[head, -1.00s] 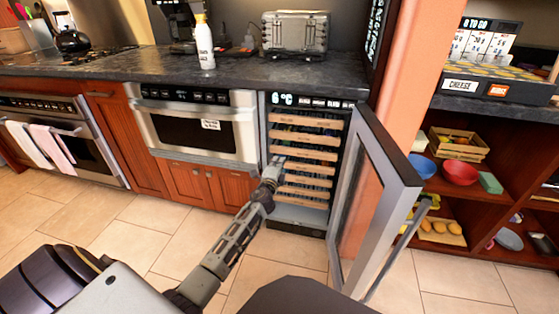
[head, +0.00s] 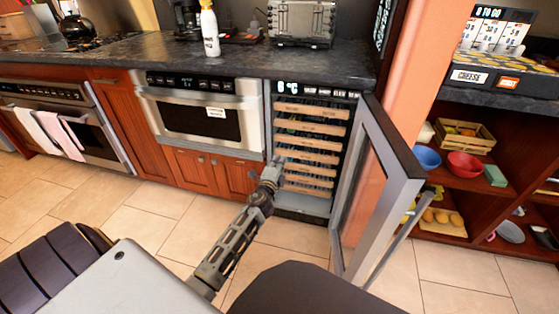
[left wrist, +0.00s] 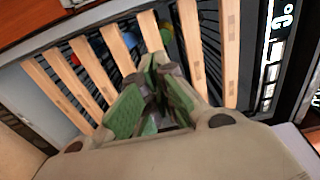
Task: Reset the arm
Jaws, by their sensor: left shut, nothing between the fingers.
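My left gripper (head: 272,170) is in front of the open wine cooler (head: 296,220), near its wooden-fronted racks (head: 310,133). In the left wrist view the gripper's green-padded fingers (left wrist: 150,95) are shut and empty, with the racks (left wrist: 115,50) beyond them. Whether the fingertips touch a rack cannot be told. The cooler's glass door (head: 385,190) stands wide open to the right of the gripper. My right gripper does not show.
A microwave drawer (head: 205,118) is built into the cabinets left of the cooler. A white bottle (head: 210,32) and a toaster (head: 301,22) stand on the dark counter (head: 130,52). Shelves with bowls (head: 463,165) are at the right. The tiled floor (head: 150,222) in front is clear.

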